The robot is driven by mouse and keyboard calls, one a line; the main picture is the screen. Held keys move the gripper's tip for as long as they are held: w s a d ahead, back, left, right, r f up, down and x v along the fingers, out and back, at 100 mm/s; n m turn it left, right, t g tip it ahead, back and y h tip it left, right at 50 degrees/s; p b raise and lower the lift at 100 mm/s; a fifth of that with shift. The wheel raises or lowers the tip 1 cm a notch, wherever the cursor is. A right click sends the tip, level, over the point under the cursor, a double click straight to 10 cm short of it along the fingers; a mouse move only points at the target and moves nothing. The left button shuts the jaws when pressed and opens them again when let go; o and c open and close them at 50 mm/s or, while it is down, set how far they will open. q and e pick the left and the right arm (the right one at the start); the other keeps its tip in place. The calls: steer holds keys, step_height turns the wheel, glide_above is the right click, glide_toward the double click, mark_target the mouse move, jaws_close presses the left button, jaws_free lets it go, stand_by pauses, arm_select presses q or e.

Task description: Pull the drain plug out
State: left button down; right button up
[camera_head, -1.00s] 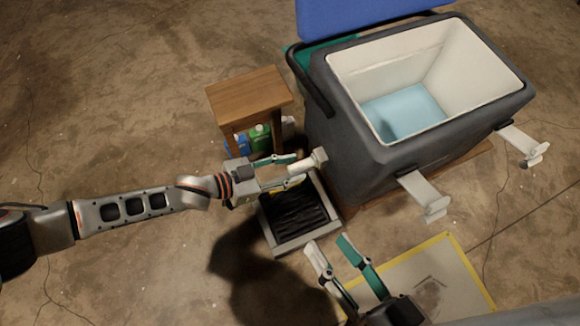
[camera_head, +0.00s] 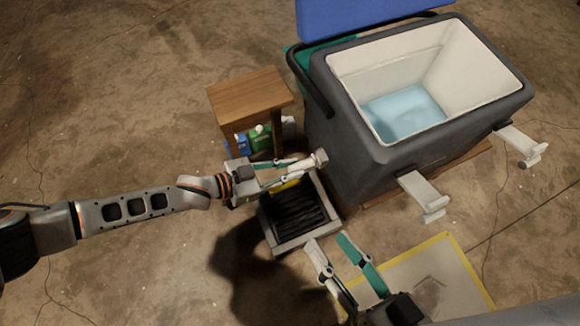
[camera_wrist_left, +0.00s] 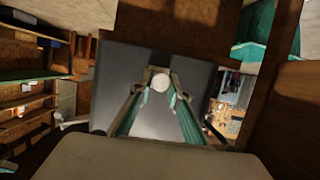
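The grey cooler (camera_head: 350,165) stands at the upper right with its blue lid open and pale blue water (camera_head: 405,112) in its white interior. The white drain plug (camera_head: 303,164) is at the lower part of the cooler's left side. My left gripper (camera_head: 298,164) is closed around the plug. In the left wrist view the plug's round white end (camera_wrist_left: 160,82) sits between the two fingertips, in front of the grey wall. Whether the plug is still seated is hidden. My right gripper (camera_head: 328,243) is open and empty at the lower middle.
A dark slatted drain grate (camera_head: 277,242) in a pale frame lies below the plug. A small wooden stool (camera_head: 248,92) with bottles (camera_head: 259,138) under it stands to the left. White latches (camera_head: 424,194) stick out from the cooler's front. A yellow-edged mat (camera_head: 445,265) lies at the lower right.

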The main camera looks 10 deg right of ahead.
arm_select(q)
steer(key=shift+a, duration=0.1)
steer(key=shift+s+a+p, duration=0.2)
steer(key=shift+s+a, duration=0.05)
steer(key=shift+a, duration=0.45)
steer(key=shift+s+a+p, duration=0.15)
steer(key=shift+s+a, duration=0.05)
steer(key=shift+a, duration=0.5)
steer(key=shift+s+a+p, duration=0.2)
steer(key=shift+s+a, duration=0.05)
steer(key=shift+a, duration=0.45)
arm_select(e)
steer(key=shift+w+r, duration=0.2)
steer(key=shift+r, duration=0.3)
steer(key=shift+w+r, duration=0.2)
steer(key=shift+r, duration=0.25)
arm_select(q)
steer(key=shift+a, duration=0.1)
steer(key=a, duration=0.1)
steer(key=s+a, duration=0.1)
steer(key=a, duration=0.1)
steer(key=shift+s+a+p, duration=0.15)
steer(key=shift+a+p, duration=0.15)
steer(key=shift+p, duration=0.1)
arm_select(e)
steer(key=shift+w+r+t, duration=0.25)
steer(key=shift+r+t, duration=0.15)
steer(key=shift+r, duration=0.35)
